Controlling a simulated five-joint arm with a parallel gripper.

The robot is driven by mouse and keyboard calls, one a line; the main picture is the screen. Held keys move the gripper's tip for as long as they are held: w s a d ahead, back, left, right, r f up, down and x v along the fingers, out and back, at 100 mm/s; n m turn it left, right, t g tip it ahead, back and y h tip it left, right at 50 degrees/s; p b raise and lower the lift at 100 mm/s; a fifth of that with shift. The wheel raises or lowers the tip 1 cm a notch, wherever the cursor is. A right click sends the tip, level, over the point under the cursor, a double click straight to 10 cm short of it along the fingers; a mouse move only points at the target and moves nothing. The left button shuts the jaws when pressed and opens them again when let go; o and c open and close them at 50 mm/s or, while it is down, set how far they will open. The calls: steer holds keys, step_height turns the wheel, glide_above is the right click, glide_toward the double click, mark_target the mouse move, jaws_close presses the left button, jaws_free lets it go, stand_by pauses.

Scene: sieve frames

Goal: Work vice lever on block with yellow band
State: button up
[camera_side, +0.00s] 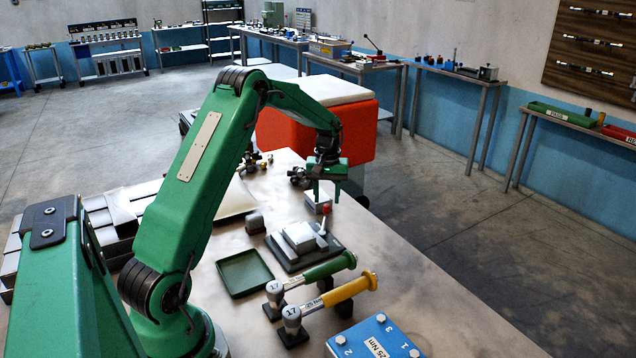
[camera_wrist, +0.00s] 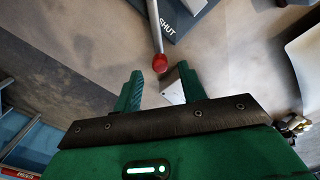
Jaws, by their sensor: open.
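The vice (camera_side: 333,248) stands on the bench with a dark base and pale grey upper part; I cannot make out a yellow band. Its lever (camera_side: 323,226) stands up at the right, with a red knob (camera_side: 325,210). In the wrist view the knob (camera_wrist: 159,62) appears between my fingertips, and the word SHUT shows on the vice's dark base (camera_wrist: 185,22). My gripper (camera_side: 326,196) is open, pointing down just behind the lever. Contact with the knob cannot be told. A small grey block (camera_wrist: 172,91) shows beyond the fingers, partly hidden by the right one.
A green tray (camera_side: 243,274) lies left of the vice. Wrenches with a green handle (camera_side: 330,267) and a yellow handle (camera_side: 345,290) rest on stands in front. A blue 25 Nm plate (camera_side: 360,343) is nearer. An orange box (camera_side: 368,135) stands behind the bench.

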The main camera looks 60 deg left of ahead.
mark_target(324, 220)
steer(key=shift+f, duration=1.35)
jaws_close()
